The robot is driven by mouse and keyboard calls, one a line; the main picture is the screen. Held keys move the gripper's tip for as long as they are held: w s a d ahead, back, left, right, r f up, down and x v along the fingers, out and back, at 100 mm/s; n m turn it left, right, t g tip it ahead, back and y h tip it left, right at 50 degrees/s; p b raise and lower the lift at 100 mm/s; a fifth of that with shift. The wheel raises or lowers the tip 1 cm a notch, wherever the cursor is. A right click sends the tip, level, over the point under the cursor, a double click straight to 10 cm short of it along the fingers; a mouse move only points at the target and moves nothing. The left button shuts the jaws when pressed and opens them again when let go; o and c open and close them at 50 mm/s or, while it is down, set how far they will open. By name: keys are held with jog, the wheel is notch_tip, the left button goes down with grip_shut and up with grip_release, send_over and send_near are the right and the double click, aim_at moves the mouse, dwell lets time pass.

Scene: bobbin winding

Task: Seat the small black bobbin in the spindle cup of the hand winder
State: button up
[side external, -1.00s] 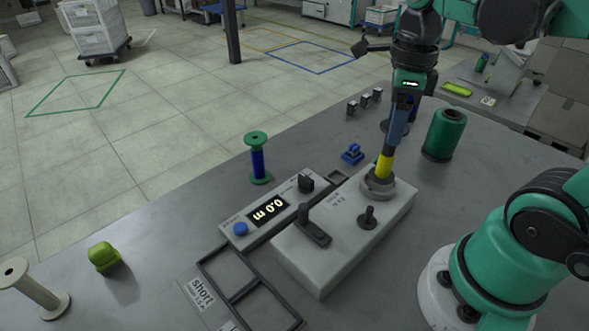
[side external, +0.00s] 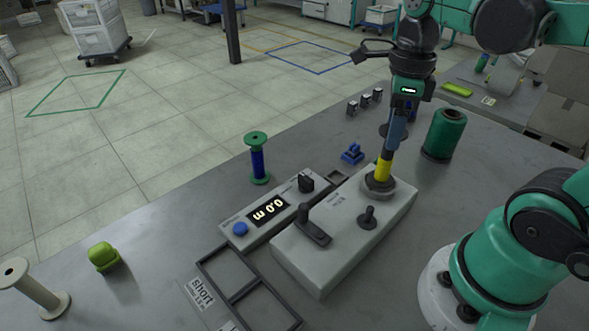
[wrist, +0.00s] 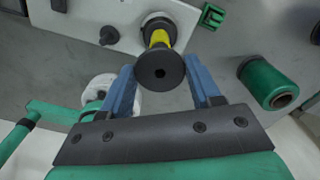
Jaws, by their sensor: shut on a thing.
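The small black bobbin, wound with yellow, is between the blue fingers of my gripper (wrist: 161,75). In the wrist view its black end flange (wrist: 160,72) shows end-on, with the yellow winding (wrist: 158,38) beyond it. In the side view the yellow part (side external: 383,170) stands nearly upright, slightly tilted, over the grey spindle cup (side external: 380,188) of the hand winder (side external: 330,250). Its lower end is at the cup's opening; the lower flange is hidden, so I cannot tell how deep it sits. The cup also shows in the wrist view (wrist: 154,18).
The winder has a crank lever (side external: 314,232) and a black knob (side external: 368,215). A counter box (side external: 270,212) reads 0.0 m.

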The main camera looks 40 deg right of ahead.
jog(key=shift+f, duration=0.2)
jog(key=shift+f, duration=0.35)
dwell(0.4)
jog(key=o, duration=1)
jog(key=shift+r, duration=3.55)
